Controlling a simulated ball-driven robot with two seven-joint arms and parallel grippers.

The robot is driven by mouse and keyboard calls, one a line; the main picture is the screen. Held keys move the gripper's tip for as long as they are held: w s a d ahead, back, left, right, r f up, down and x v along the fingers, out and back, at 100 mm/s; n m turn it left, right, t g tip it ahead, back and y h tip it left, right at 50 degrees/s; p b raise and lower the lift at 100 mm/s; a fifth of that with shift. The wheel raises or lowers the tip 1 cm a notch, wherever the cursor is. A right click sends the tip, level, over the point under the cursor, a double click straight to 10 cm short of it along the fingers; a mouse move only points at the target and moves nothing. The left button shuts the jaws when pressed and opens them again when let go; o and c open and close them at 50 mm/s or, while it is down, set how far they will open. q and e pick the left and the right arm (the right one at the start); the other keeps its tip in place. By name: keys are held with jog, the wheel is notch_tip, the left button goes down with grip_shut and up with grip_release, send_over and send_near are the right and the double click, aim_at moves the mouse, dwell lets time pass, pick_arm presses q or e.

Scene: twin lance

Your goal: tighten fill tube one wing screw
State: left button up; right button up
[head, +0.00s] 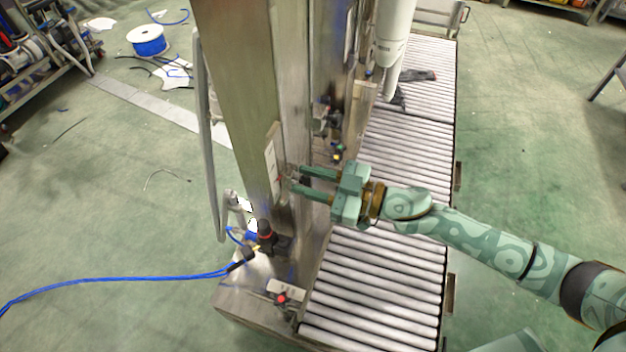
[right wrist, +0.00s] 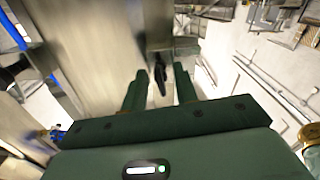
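My right gripper (head: 297,180) reaches in from the right over the roller conveyor, its fingers pointing at the side of the steel column (head: 238,70). In the right wrist view its two green fingers (right wrist: 161,72) are apart. A small dark upright piece, apparently the wing screw (right wrist: 159,75), shows between the fingertips, with a gap visible on each side. In the head view the screw is too small and too close to the fingertips to make out clearly. My left gripper is not in view.
The roller conveyor (head: 375,290) runs along the column's right side. A white cylinder (head: 395,38) hangs at the top. A red-and-black knob (head: 265,232) and a red button (head: 281,299) sit near the base. A blue hose (head: 130,282) trails left across the floor.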

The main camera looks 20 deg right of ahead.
grip_shut()
jog(key=shift+r+m+p, duration=0.25)
jog(key=shift+m+p, duration=0.05)
jog(key=shift+p, duration=0.1)
jog(key=m+p, duration=0.2)
jog(key=shift+r+p, duration=0.2)
jog(key=shift+p, duration=0.15)
jog(key=shift+m, duration=0.6)
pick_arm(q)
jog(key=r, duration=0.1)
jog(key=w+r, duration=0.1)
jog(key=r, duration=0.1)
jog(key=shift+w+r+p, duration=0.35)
pick_arm(e)
jog(key=shift+f+m, duration=0.3)
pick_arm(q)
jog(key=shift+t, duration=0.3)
